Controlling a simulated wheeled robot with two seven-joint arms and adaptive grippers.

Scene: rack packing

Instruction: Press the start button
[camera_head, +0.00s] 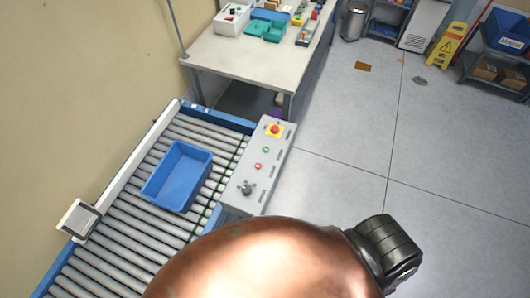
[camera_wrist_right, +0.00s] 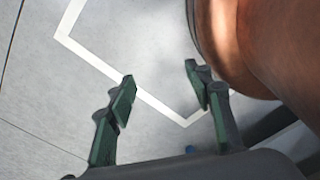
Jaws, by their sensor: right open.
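The grey control panel (camera_head: 251,190) stands along the right side of the roller conveyor. On it are a red mushroom button on a yellow base (camera_head: 274,130), a small green button (camera_head: 266,149), a small red button (camera_head: 258,166) and a dark knob or lever (camera_head: 247,187). No label on the buttons is readable. In the right wrist view my right gripper (camera_wrist_right: 165,88) is open, with nothing between its green fingers and bare floor beyond. The panel does not show in that view. My left gripper is not in view.
A blue tray (camera_head: 158,190) sits on the conveyor rollers (camera_head: 127,222). A table (camera_head: 235,55) with boxes stands behind. A yellow wet-floor sign (camera_head: 446,45) and a shelf with a blue bin (camera_head: 505,32) are at the far right. The floor right of the panel is clear.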

